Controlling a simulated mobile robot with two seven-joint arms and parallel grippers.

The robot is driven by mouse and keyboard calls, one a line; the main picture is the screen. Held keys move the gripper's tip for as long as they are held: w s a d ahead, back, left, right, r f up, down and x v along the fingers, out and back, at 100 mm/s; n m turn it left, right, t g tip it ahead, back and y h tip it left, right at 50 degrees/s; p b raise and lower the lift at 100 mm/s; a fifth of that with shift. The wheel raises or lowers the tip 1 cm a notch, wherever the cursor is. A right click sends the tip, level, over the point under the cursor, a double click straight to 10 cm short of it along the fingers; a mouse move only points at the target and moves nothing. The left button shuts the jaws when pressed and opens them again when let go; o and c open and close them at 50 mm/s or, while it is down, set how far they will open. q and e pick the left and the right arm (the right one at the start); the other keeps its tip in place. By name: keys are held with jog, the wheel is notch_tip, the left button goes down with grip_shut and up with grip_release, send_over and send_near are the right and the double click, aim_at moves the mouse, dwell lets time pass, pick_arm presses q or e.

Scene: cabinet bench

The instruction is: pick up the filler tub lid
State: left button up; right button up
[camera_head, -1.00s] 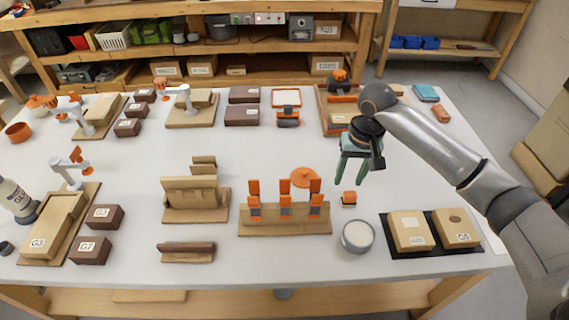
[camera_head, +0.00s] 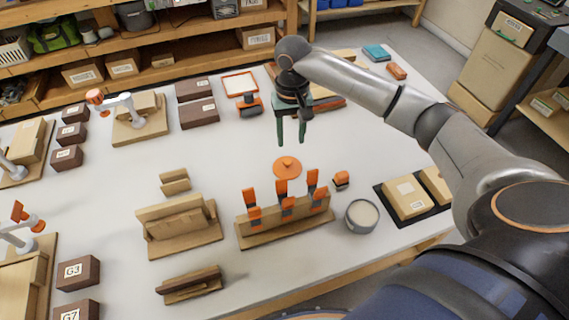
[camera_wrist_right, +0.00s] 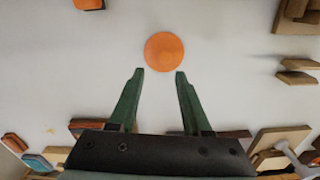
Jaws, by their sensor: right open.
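The filler tub lid is a round orange disc (camera_head: 287,167) with a small knob, lying flat on the white table behind the clamp rack. It also shows in the right wrist view as an orange disc (camera_wrist_right: 164,52), just beyond the fingertips. My right gripper (camera_head: 291,141) is open and empty, its green fingers pointing down above the table, apart from the lid. The fingers also show in the wrist view (camera_wrist_right: 160,74). The round grey tub (camera_head: 361,216) with pale contents stands to the right of the rack. My left gripper is not in view.
A wooden rack (camera_head: 290,226) holding upright orange clamps stands in front of the lid. A small orange-topped block (camera_head: 341,180) lies to its right. Wooden holders (camera_head: 180,228) stand to the left. Boxes on a black mat (camera_head: 410,197) lie at the right.

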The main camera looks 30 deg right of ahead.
aim_at(287, 162)
jog(key=f, duration=0.8)
jog(key=shift+w+a+f+b, duration=0.1)
jog(key=shift+a+f+b, duration=0.25)
jog(key=shift+f, duration=0.05)
jog(key=shift+c, duration=0.4)
grip_shut()
